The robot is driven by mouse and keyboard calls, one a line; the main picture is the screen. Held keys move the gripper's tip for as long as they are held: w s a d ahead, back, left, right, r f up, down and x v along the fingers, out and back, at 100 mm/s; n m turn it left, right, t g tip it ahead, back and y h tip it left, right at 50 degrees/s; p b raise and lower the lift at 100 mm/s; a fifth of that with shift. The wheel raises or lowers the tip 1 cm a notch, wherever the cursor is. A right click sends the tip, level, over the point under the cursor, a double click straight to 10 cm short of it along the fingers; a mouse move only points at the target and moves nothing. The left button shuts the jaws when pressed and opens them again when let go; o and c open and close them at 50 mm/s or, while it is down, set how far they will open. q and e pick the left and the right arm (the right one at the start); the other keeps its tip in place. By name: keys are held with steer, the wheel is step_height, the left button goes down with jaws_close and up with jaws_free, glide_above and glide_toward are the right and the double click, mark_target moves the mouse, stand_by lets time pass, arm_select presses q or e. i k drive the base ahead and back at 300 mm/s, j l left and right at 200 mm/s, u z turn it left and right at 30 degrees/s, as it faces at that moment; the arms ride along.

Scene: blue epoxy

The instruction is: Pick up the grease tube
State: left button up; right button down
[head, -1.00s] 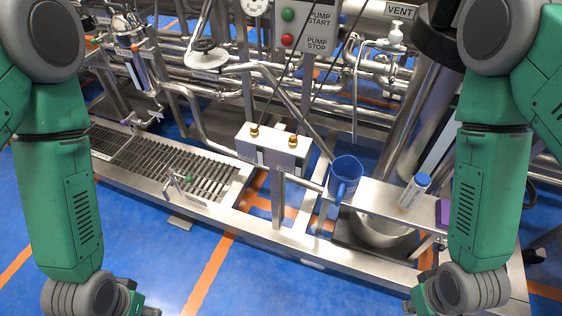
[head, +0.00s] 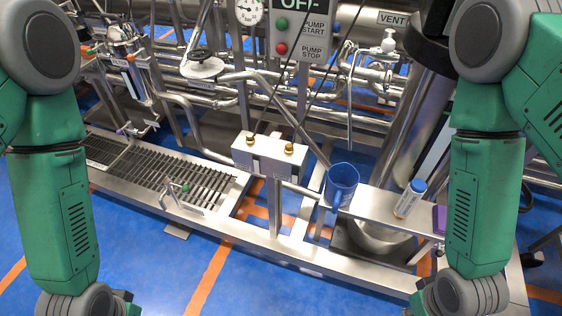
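A small white tube with a blue cap (head: 409,198), which looks like the grease tube, stands upright on a narrow steel shelf (head: 382,208) right of centre. Its label is too small to read. My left arm comes down the left side and my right arm comes down the right side, nearer the tube. Both arms leave the picture at the bottom edge, so neither gripper shows. Nothing touches the tube.
A thick steel column (head: 408,130) rises behind. A steel box with brass fittings (head: 270,157) and a grating (head: 175,180) lie left.

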mark_target(413, 192)
steer(key=z, duration=1.2)
